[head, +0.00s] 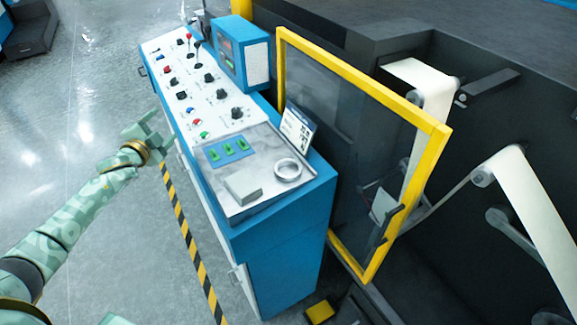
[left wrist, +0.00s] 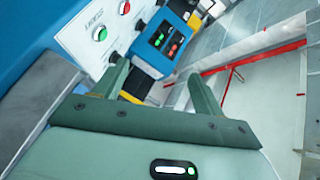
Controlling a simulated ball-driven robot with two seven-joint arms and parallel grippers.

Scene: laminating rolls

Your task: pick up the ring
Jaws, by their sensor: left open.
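The ring (head: 288,170) is a pale metallic band lying flat on the right part of the grey tray (head: 250,205) on top of the blue control console. My left gripper (head: 152,127) is open and empty beside the console's left edge, well to the left of the ring and apart from it. In the left wrist view the two green fingers (left wrist: 160,80) stand apart with nothing between them. The ring cannot be made out in that view. My right gripper is not in view.
On the tray lie a grey block (head: 243,187) and a blue panel with green pieces (head: 228,151). A small sign (head: 297,128) stands behind the ring. Knobs and levers cover the control panel (head: 190,80). A yellow-framed door (head: 364,75) stands to the right.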

